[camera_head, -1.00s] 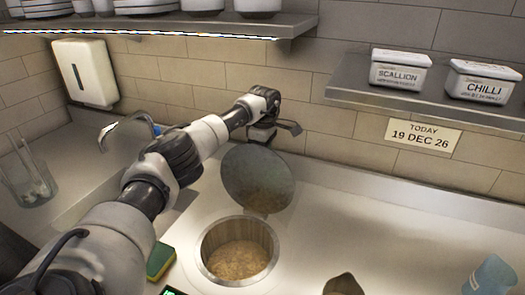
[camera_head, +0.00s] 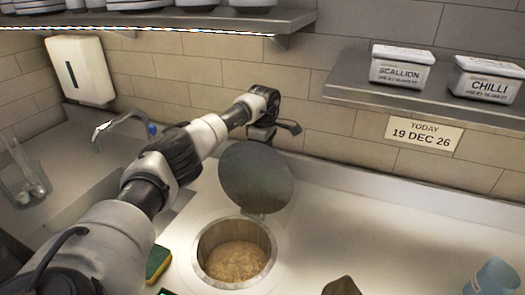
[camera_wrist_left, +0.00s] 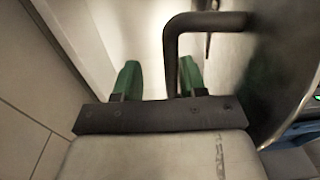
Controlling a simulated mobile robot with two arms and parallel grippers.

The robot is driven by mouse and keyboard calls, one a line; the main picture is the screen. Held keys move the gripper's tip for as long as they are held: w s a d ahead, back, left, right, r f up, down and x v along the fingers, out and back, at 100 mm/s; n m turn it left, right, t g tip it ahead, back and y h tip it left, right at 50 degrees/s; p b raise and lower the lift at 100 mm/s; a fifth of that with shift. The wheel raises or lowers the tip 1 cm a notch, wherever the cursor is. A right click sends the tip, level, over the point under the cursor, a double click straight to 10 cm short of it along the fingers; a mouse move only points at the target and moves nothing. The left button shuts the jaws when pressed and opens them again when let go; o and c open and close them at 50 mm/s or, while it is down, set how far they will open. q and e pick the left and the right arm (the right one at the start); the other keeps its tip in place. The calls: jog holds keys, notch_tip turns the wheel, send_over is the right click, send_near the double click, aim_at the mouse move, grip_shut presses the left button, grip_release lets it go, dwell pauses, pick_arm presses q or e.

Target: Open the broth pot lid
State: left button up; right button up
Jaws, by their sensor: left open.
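The broth pot (camera_head: 272,240) is set into the counter, with tan broth visible inside. Its round grey lid (camera_head: 255,178) stands raised on the pot's back edge, so the mouth is uncovered. My left gripper (camera_head: 262,133) is just behind and above the lid's upper edge. In the left wrist view, my left gripper (camera_wrist_left: 158,78) has its green fingertips apart. The lid (camera_wrist_left: 285,70) is at the right there, and its dark bar handle (camera_wrist_left: 205,22) bends down between the fingers in the picture. I cannot tell whether they touch. My right gripper is not in view.
A green-and-yellow sponge (camera_head: 158,262) lies left of the pot. A faucet (camera_head: 118,122) is behind my arm. A shelf (camera_head: 400,95) with scallion (camera_head: 402,68) and chilli (camera_head: 486,80) containers hangs at the right. The counter right of the pot is mostly clear.

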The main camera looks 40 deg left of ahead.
pick_arm(q)
jog(key=shift+s+r, duration=0.1)
jog(key=shift+r, duration=0.05)
notch_tip(320, 180, up, 11)
jog(key=b, duration=0.2)
jog(key=shift+w, duration=0.2)
jog(key=shift+f, duration=0.2)
dwell(0.4)
